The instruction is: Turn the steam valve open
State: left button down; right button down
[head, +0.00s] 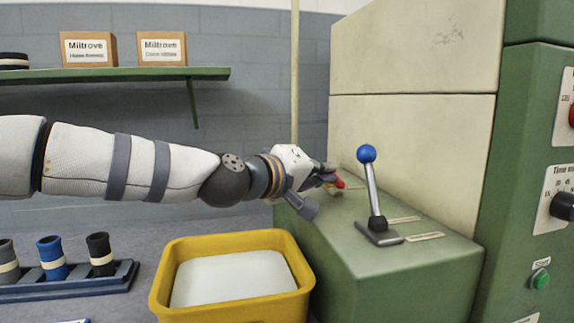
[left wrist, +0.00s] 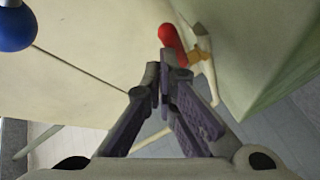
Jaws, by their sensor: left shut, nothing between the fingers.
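The steam valve shows as a red handle (head: 340,184) at the back left edge of the green machine's top, mostly hidden behind my gripper in the head view. In the left wrist view the red handle (left wrist: 172,42) lies just beyond my fingertips, beside a brass fitting (left wrist: 203,47) on a cream pipe (left wrist: 208,76). My left gripper (head: 328,180) reaches in from the left over the green top. Its fingers (left wrist: 167,66) are shut with nothing between them, their tips close to the handle's lower end. I cannot tell whether they touch it. My right gripper is not in view.
A lever with a blue ball (head: 367,154) stands on the green machine top (head: 340,250), right of my gripper. A yellow bin (head: 232,305) is below my forearm. A cream housing (head: 412,140) rises behind. A rack (head: 75,284) with rolls sits at lower left.

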pick_arm(q)
jog(key=shift+s+d, duration=0.2)
jog(key=shift+d, duration=0.6)
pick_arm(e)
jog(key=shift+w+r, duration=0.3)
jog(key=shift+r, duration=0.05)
pick_arm(q)
jog(key=shift+d, duration=0.15)
